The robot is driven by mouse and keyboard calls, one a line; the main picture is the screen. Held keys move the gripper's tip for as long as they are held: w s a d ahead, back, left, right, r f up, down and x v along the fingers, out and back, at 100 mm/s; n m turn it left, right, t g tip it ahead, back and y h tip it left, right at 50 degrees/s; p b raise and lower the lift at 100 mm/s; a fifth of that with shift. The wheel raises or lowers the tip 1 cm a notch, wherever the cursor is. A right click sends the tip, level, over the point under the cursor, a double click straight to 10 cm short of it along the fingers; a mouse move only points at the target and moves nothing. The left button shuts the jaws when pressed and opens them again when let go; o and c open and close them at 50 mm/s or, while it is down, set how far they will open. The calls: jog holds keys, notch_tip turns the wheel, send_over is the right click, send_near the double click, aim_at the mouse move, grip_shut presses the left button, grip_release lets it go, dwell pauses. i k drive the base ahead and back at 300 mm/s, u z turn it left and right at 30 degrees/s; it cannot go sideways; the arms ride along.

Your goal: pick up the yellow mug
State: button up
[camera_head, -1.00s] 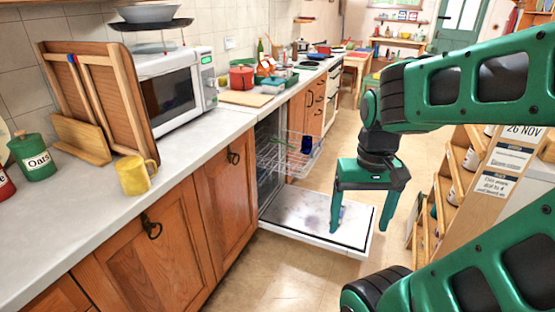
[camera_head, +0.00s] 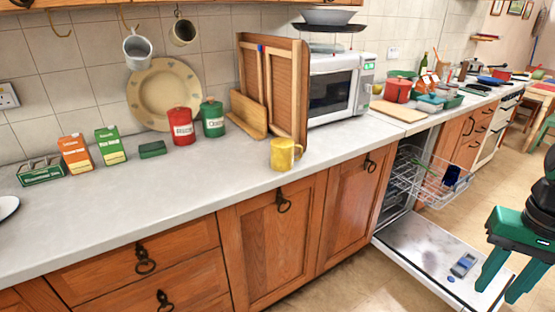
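The yellow mug (camera_head: 283,154) stands upright on the grey counter (camera_head: 200,188), near its front edge. Its handle points right. A wooden rack with slatted doors stands just behind it. My gripper (camera_head: 500,290) is at the lower right, fingers pointing down and apart, with nothing between them. It is far to the right of the mug and lower than the counter top, in front of the open dishwasher door (camera_head: 405,262).
The open dishwasher door and its pulled-out rack (camera_head: 432,180) jut into the floor space. A red canister (camera_head: 181,126), a green canister (camera_head: 212,118) and small boxes stand left of the mug. A microwave (camera_head: 338,88) stands right.

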aim_at(282, 148)
jog(key=u, duration=0.45)
jog(key=k, duration=1.05)
jog(key=u, duration=1.05)
jog(key=i, duration=1.5)
jog(key=z, duration=0.6)
jog(key=i, duration=0.95)
jog(key=z, duration=0.5)
